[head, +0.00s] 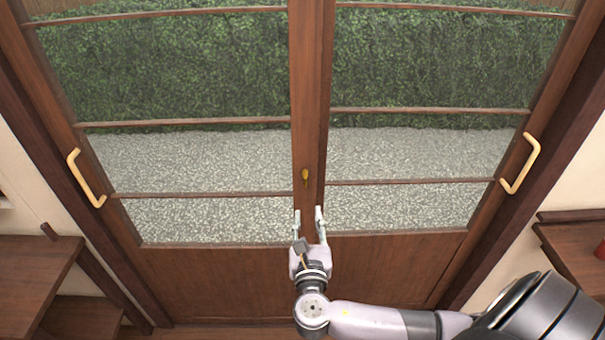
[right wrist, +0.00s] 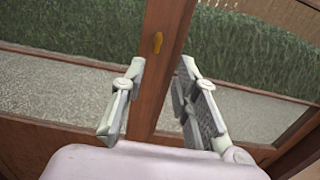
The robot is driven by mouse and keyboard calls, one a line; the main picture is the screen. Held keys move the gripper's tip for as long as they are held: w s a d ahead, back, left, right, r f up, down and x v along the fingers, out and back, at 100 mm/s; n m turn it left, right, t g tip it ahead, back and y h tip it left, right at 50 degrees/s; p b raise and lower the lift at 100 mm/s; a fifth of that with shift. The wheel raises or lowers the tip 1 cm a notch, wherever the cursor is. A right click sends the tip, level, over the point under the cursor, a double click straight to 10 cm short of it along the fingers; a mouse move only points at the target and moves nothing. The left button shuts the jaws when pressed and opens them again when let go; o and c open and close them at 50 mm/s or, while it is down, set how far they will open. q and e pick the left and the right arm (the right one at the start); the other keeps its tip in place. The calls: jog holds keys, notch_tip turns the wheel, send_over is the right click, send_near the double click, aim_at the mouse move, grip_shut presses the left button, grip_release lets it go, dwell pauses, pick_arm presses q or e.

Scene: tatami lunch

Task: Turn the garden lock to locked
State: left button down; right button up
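The garden lock (head: 305,176) is a small brass-yellow piece on the wooden stile where the two glazed doors meet, and it points up and down. It also shows in the right wrist view (right wrist: 158,42), ahead of and above the fingers. My right gripper (head: 309,212) is open and empty, just below the lock and apart from it, with its fingers pointing toward the doors. Its two fingers stand wide apart in the right wrist view (right wrist: 160,88). My left gripper is not in view.
A pale handle (head: 86,178) is on the left door and another handle (head: 520,164) on the right door. Wooden shelves stand at the left (head: 32,272) and right (head: 575,246). Beyond the glass are gravel and a hedge. The space around the lock is clear.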

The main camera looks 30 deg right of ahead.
aim_at(305, 181)
jog(key=p+x, duration=0.3)
jog(key=x, duration=1.2)
jog(key=shift+w, duration=0.35)
grip_shut()
